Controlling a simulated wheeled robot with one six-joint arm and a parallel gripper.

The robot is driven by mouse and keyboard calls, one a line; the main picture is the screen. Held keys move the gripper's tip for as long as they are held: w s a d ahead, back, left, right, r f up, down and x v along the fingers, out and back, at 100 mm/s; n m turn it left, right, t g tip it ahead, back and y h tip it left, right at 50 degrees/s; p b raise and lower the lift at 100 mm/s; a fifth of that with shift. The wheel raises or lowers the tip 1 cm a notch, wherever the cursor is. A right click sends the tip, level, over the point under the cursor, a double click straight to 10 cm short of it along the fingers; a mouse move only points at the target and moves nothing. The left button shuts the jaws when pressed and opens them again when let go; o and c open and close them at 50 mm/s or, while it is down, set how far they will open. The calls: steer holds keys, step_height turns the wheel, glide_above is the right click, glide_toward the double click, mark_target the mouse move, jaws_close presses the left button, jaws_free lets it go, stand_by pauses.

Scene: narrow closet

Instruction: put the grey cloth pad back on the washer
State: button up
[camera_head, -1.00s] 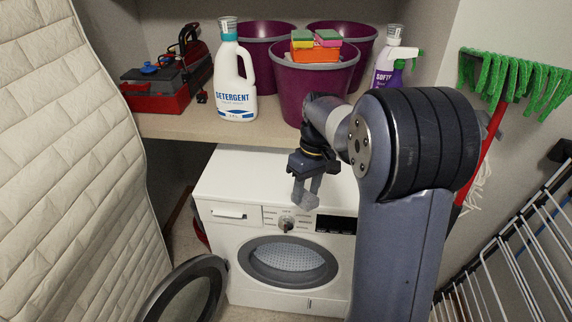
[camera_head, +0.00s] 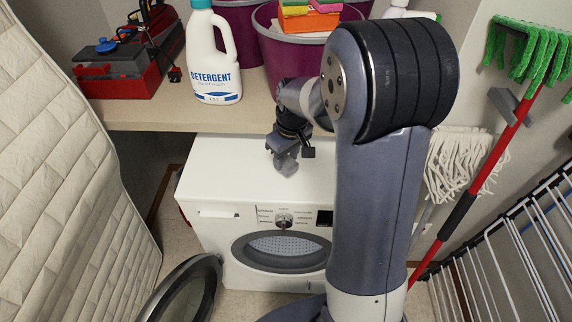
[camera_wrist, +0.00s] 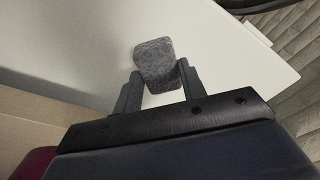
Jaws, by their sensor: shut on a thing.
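The grey cloth pad (camera_wrist: 155,63) is a small mottled block between my fingertips in the wrist view. My gripper (camera_wrist: 158,88) is shut on it; it also shows in the head view (camera_head: 285,160). The white washer (camera_head: 225,165) stands under the shelf, and its top fills much of the wrist view (camera_wrist: 230,50). The gripper and pad are over the washer top, near its middle. I cannot tell whether the pad touches the top. The washer's round door (camera_head: 185,290) hangs open at its front left.
A shelf (camera_head: 150,115) runs above and behind the washer, holding a detergent bottle (camera_head: 213,60), a red toolbox (camera_head: 125,75) and purple buckets (camera_head: 270,50). A quilted mattress (camera_head: 60,190) leans at left. A mop (camera_head: 465,160) and drying rack (camera_head: 520,250) stand at right.

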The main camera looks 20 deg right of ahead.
mark_target(287, 161)
step_height(287, 161, down, 4)
steer(key=shift+r, duration=0.2)
steer(key=o, duration=0.9)
steer(key=shift+r, duration=0.1)
steer(key=r, duration=0.4)
steer(key=s+r, duration=0.1)
steer(key=r, duration=0.6)
steer(key=shift+s+d+r, duration=0.25)
steer(key=shift+d+r, duration=0.15)
